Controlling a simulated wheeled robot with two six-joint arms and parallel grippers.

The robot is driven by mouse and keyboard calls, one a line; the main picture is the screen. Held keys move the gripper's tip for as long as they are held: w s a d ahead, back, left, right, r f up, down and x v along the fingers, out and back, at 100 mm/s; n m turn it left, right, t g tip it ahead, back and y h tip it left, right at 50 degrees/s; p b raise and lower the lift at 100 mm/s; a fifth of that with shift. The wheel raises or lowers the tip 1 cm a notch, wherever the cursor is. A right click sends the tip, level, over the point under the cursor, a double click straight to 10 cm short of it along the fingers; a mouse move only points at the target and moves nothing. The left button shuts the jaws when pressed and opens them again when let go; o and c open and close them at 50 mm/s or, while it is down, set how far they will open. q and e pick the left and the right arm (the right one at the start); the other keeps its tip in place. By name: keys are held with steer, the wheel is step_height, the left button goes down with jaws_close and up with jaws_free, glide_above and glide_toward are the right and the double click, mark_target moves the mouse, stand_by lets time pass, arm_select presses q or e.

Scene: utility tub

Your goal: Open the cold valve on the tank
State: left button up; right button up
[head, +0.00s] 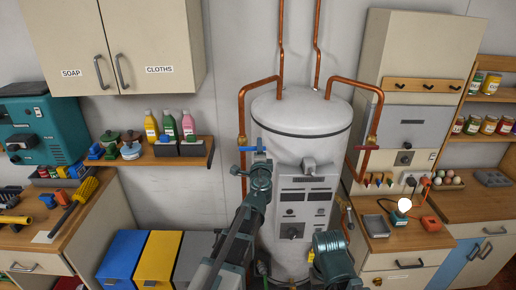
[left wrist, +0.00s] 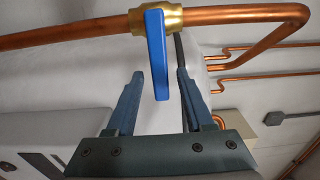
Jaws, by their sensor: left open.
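The white tank (head: 302,117) stands against the wall with copper pipes on both sides. The cold valve's blue lever (head: 253,149) is on the left pipe and lies across it. In the left wrist view the blue lever (left wrist: 158,55) sticks out from a brass valve body (left wrist: 174,17), at right angles to the pipe. My left gripper (head: 249,168) is open at the blue lever. In the left wrist view its fingertips (left wrist: 160,75) stand on either side of the lever, with a gap on each side. My right gripper cannot be made out in either view.
A red lever (head: 364,148) sits on the right pipe. A grey panel (head: 304,205) is on the tank front. A shelf with bottles (head: 184,152) is to the left, and a wall cabinet (head: 122,45) hangs above it. A wooden counter (head: 405,238) stands at right.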

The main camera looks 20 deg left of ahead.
arm_select(q)
steer(key=shift+w, duration=0.25)
steer(key=shift+s, duration=0.1)
jaws_close()
stand_by(1.2)
